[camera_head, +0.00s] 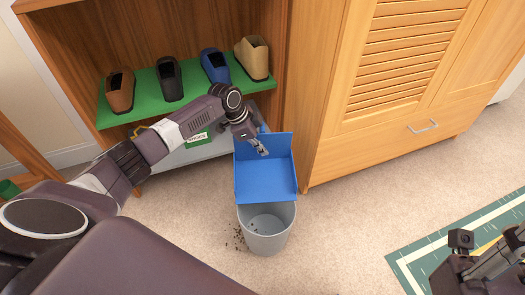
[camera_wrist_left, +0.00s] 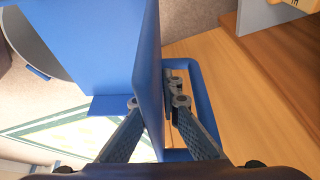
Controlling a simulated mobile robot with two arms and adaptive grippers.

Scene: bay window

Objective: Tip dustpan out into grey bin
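The blue dustpan (camera_head: 266,181) is over the back part of the grey bin (camera_head: 266,241), with its open front edge above the bin's mouth. Its visible inner surface looks bare. I cannot tell its exact tilt. A few dark specks show inside the bin, and dark crumbs (camera_head: 238,238) lie on the carpet at its left. My left gripper (camera_head: 262,150) is closed on the dustpan at its back.
A wooden shelf unit with several shoes on a green shelf (camera_head: 145,93) stands behind my left arm. A wooden cabinet (camera_head: 400,90) with a metal handle stands behind and right of the bin. A green-bordered rug (camera_head: 410,262) lies lower right. Carpet right of the bin is clear.

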